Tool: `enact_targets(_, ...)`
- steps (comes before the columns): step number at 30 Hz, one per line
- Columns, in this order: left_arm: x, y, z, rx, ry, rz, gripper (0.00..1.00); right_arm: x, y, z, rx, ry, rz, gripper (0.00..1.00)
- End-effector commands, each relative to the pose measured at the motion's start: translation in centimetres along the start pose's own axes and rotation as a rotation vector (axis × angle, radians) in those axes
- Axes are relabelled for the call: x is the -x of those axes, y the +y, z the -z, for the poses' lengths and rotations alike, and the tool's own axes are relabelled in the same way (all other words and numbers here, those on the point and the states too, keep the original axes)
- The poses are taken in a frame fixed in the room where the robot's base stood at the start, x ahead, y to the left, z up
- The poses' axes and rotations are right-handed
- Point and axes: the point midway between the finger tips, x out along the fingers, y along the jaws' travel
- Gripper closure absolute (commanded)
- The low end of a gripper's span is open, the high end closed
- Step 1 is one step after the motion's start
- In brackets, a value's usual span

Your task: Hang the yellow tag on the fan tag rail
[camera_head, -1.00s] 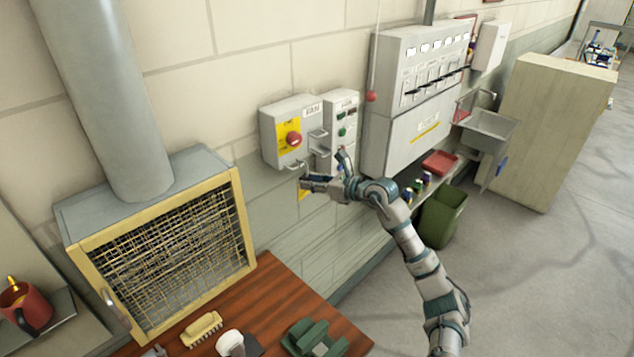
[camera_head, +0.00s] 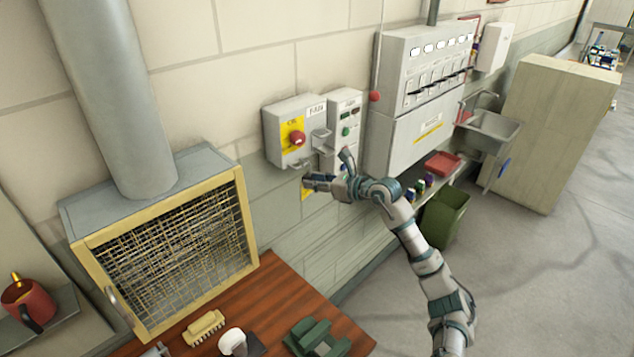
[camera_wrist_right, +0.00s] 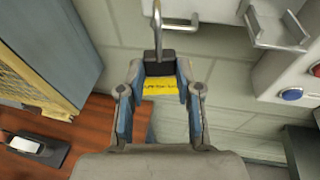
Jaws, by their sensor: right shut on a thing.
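The yellow tag (camera_wrist_right: 160,86) has a dark block and a metal hook at its top. My right gripper (camera_wrist_right: 160,75) is shut on the tag's dark block, with the hook pointing up in the wrist view. In the head view my right gripper (camera_head: 311,180) is just below the FAN box, and a bit of the yellow tag (camera_head: 306,195) shows under the fingers. Small metal brackets (camera_head: 321,138) are on the front of the FAN box (camera_head: 285,122); I cannot tell for sure which is the rail. A bracket (camera_wrist_right: 277,28) is right of the hook in the wrist view, apart from it. My left gripper is not in view.
A control box with buttons (camera_head: 345,115) adjoins the FAN box. A large grey switch panel (camera_head: 405,140) is to the right. A caged unit (camera_head: 170,245) and a wooden bench (camera_head: 270,295) with tools are to the left and below. Bare wall is below the FAN box.

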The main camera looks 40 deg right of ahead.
Motion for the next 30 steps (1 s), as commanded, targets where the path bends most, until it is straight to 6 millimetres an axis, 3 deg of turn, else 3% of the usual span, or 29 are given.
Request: enact_targets(30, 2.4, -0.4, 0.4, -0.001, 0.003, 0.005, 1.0, -3.2, -0.8, -0.7, -0.002, 0.0, 0.0, 1.0)
